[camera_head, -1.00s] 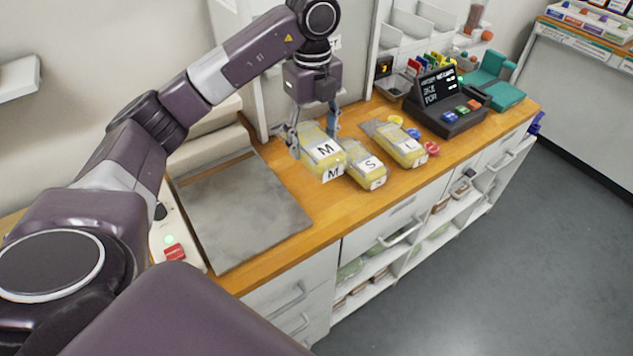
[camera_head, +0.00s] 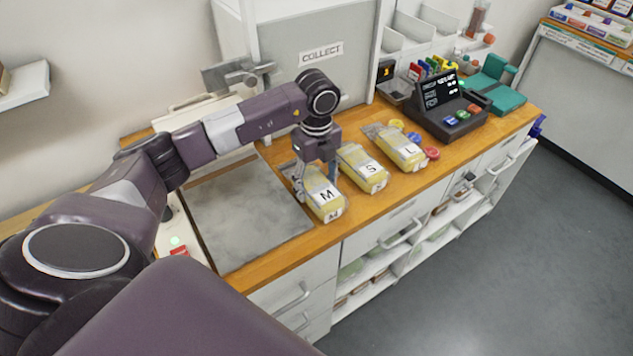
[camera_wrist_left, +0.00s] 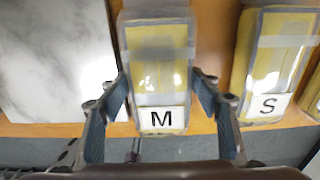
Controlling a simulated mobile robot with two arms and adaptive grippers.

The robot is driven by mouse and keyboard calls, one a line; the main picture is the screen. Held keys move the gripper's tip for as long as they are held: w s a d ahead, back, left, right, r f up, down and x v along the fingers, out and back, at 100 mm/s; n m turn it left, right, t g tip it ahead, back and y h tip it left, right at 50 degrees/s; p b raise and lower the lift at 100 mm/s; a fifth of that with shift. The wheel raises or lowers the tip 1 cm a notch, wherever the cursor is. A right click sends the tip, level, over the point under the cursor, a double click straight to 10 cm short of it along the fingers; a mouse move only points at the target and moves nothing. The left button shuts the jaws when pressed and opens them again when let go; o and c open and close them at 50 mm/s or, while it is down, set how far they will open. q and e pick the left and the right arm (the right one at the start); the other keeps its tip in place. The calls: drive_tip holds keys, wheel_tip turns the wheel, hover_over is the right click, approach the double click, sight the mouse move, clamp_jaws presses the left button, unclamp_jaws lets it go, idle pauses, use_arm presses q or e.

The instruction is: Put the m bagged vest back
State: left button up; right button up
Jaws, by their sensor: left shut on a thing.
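The M bagged vest (camera_head: 334,210) is a yellow packet in clear wrap with a white M label. It is at the counter's front, left of the S bag, at or just above the wood; I cannot tell which. In the left wrist view the M vest (camera_wrist_left: 158,82) is between both blue-grey fingers. My left gripper (camera_head: 316,188) is over the bag and shut on it; the gripper (camera_wrist_left: 160,95) also shows in the wrist view. Its hand hides part of the bag. My right gripper is not in view.
The S bag (camera_head: 363,169) and L bag (camera_head: 402,149) lie to the right. A grey slab (camera_head: 245,215) is on the left. A dark terminal (camera_head: 444,110), coloured discs and a teal device (camera_head: 495,88) stand farther right. A COLLECT panel (camera_head: 320,75) rises behind.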

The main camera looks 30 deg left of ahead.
sight(317, 183)
use_arm(q)
drive_tip(key=shift+f, duration=0.1)
drive_tip(key=o, duration=1.2)
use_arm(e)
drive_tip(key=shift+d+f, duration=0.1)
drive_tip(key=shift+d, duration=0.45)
use_arm(q)
drive_tip(key=shift+o, duration=0.2)
wheel_tip(317, 183, up, 12)
drive_tip(key=b, duration=0.3)
drive_tip(key=shift+r, duration=0.2)
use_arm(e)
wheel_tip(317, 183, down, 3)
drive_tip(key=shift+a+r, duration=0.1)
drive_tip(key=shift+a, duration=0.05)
